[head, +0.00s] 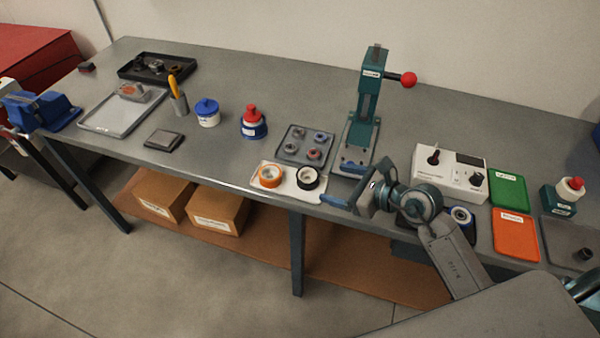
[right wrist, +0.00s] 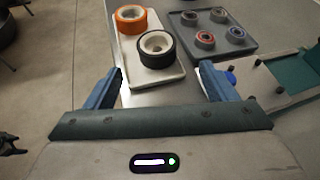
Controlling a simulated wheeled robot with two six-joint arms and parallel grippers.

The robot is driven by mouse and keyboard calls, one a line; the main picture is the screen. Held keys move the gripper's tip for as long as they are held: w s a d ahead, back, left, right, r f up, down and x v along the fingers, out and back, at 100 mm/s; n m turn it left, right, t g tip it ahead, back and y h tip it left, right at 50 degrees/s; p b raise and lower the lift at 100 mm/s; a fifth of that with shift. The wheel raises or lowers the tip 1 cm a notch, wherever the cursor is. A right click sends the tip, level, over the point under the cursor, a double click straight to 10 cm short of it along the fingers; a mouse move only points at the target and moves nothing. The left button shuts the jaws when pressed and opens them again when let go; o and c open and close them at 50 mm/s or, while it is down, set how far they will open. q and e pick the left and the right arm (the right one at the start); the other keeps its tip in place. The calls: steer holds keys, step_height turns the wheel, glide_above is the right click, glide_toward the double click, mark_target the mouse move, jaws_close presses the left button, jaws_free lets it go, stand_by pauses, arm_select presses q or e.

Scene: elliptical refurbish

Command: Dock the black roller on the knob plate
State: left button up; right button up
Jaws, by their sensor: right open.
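The black roller (head: 307,178) is a black ring with a pale core. It lies on a white tray (head: 283,187) at the table's front edge, to the right of an orange roller (head: 270,176). In the right wrist view the black roller (right wrist: 160,49) sits ahead of and between the fingers, apart from them. My right gripper (head: 341,184) is open and empty, just right of the white tray. A grey plate with a small dark knob (head: 562,236) lies at the far right; I cannot tell for sure that it is the knob plate. My left gripper is not in view.
A grey tray with several small bearings (head: 290,153) sits behind the white tray. A teal press (head: 368,105) with a red-balled lever stands close by. A white control box (head: 450,180), green tray (head: 508,190) and orange tray (head: 516,236) lie to the right.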

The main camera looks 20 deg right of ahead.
mark_target(307, 175)
steer(key=p+x, duration=0.1)
steer(key=x, duration=0.2)
steer(key=shift+w+a, duration=0.2)
steer(key=shift+a, duration=0.05)
steer(key=shift+w+a+f, duration=0.1)
steer(key=shift+w+a, duration=0.05)
steer(key=shift+w, duration=0.05)
steer(key=shift+w+a, duration=0.1)
steer(key=x, duration=0.1)
steer(key=p+x, duration=0.1)
steer(key=x, duration=0.1)
steer(key=p+x, duration=0.1)
steer(key=shift+w+a+r, duration=0.2)
steer(key=shift+a, duration=0.25)
steer(key=shift+w+a+f, duration=0.1)
steer(key=shift+f, duration=0.05)
steer(key=shift+c, duration=1.1)
steer(key=c, duration=0.9)
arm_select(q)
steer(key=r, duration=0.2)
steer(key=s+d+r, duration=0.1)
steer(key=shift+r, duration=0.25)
arm_select(e)
steer(key=shift+o, duration=0.2)
